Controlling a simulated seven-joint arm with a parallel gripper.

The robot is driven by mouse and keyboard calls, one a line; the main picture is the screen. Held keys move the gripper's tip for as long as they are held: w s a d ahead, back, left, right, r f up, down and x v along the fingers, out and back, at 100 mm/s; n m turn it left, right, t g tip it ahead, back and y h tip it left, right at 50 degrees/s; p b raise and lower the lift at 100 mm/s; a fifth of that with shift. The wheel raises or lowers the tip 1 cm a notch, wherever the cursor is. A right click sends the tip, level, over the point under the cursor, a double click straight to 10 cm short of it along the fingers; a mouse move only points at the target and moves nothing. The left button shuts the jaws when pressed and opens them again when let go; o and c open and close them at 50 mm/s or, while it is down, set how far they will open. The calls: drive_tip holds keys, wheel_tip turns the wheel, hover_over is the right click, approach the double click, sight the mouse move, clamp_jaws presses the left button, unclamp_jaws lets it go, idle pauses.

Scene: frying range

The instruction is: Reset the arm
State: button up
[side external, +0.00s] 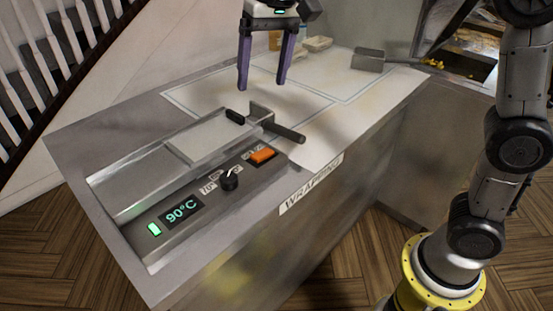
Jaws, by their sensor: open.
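My gripper (265,86) hangs at the top middle of the side external view. Its two purple fingers point down and stand apart, with nothing between them. It is above the far part of the metal counter (365,150), behind the wrapping machine. My arm's lower links stand on a yellow base at the right. The links between them and the gripper are out of the picture.
A wrapping machine (200,138) with a dark bar handle (284,131), a black knob (229,180), an orange switch (262,155) and a 90°C display (182,211) is set in the counter. A metal block (368,60) stands farther back. The marked counter area is mostly clear.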

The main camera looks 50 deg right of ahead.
drive_tip(key=s+d+t, duration=0.1)
drive_tip(key=s+d, duration=0.3)
drive_tip(key=s, duration=0.4)
drive_tip(key=s+d+t, duration=0.2)
drive_tip(key=s+d, duration=0.3)
drive_tip(key=s, duration=0.2)
drive_tip(key=s+d+f+n, duration=0.2)
drive_tip(key=s+f+n, duration=0.1)
drive_tip(key=s+f, duration=0.5)
wheel_tip(320, 180, down, 3)
drive_tip(key=shift+f+n+t+h, duration=0.1)
drive_tip(key=shift+n+t+h, duration=0.2)
drive_tip(key=shift+t+h, duration=0.1)
